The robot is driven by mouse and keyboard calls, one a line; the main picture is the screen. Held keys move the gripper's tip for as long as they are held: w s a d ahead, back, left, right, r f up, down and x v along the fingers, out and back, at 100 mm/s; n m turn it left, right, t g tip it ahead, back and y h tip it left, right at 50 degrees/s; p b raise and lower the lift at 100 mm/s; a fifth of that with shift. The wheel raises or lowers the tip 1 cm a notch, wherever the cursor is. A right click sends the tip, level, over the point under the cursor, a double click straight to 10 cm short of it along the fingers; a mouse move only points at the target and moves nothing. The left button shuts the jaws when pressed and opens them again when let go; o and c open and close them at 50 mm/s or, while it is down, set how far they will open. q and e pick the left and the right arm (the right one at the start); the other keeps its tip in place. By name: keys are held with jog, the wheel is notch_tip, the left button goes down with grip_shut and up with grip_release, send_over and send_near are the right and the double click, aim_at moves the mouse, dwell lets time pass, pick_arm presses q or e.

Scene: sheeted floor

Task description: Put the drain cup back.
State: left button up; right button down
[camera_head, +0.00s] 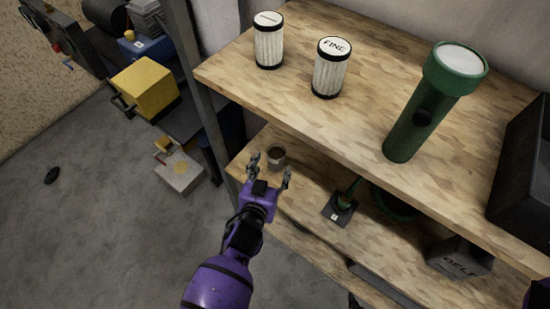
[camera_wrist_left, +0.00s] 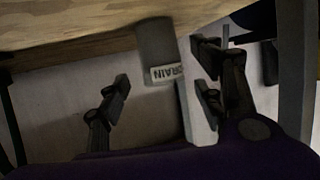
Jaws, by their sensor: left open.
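The drain cup (camera_head: 277,155) is a small grey cup with a dark inside, upright on the lower wooden shelf near its left end. In the left wrist view the cup (camera_wrist_left: 158,45) shows a "DRAIN" label, and the picture has the shelf at the top. My left gripper (camera_head: 270,170) is open, with its fingers pointing at the cup from the front. In the left wrist view the cup appears between the spread fingers, closer to the right-hand ones. I cannot tell whether a finger touches it. My right gripper is out of view.
The upper shelf (camera_head: 350,120) overhangs the lower one and holds two white filters (camera_head: 330,68) and a green cylinder (camera_head: 420,115). A metal post (camera_head: 208,120) stands left of the cup. A dark square-based item (camera_head: 340,208) and a "BELT" box (camera_head: 460,258) sit to the right.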

pick_arm(q)
jog(key=v, duration=0.5)
jog(key=shift+s+a+r, duration=0.1)
jog(key=s+a+f+n+g+y, duration=0.1)
jog(key=s+a+f+g, duration=0.15)
jog(key=s+a, duration=0.6)
jog(key=s+a+f+g+y, duration=0.1)
jog(key=s+a+f+g, duration=0.15)
jog(key=s, duration=1.05)
jog(key=s+a+f+n+g+y, duration=0.1)
jog(key=s+a+f, duration=0.2)
jog(key=s+a, duration=0.5)
jog(key=w+d+r+p, duration=0.1)
jog(key=r+p, duration=0.6)
jog(key=w+d+r+t+p, duration=0.1)
jog(key=w+r+p, duration=0.1)
jog(key=r+p, duration=0.5)
jog(key=shift+w+d+r, duration=0.15)
jog(key=shift+w+r, duration=0.2)
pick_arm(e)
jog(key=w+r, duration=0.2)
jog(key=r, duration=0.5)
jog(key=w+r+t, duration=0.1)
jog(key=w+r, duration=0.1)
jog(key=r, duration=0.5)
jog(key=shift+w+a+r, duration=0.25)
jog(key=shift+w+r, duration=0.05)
